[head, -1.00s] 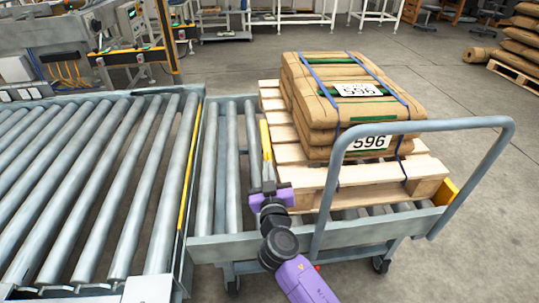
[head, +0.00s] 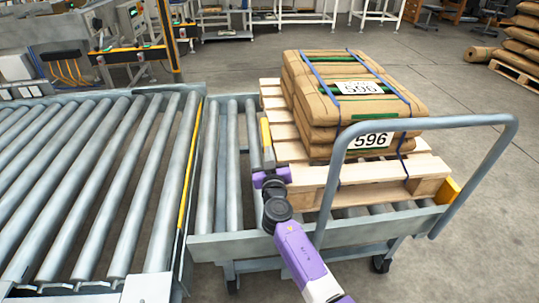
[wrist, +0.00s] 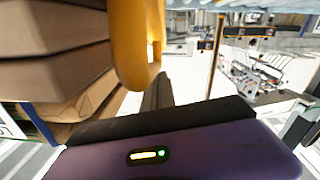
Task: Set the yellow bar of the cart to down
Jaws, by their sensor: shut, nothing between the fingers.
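The cart (head: 330,238) stands beside the roller conveyor with a pallet load on it. Its yellow bar (head: 265,132) shows between the cart's left rollers and the pallet, just beyond my gripper. In the wrist view the yellow bar (wrist: 128,45) is large and close, with a rounded lower end and a narrow gap beside it. My gripper (head: 268,158) is shut and empty, its dark fingers (wrist: 158,92) pointing at the bar's lower end. I cannot tell whether they touch it. Part of the bar is hidden in the head view by my gripper.
Strapped brown sacks (head: 350,100) labelled 596 lie on a wooden pallet (head: 345,182) just right of the bar. The cart's grey handle (head: 420,124) arches at the right. The roller conveyor (head: 100,180) fills the left. Open floor (head: 475,190) lies at the right.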

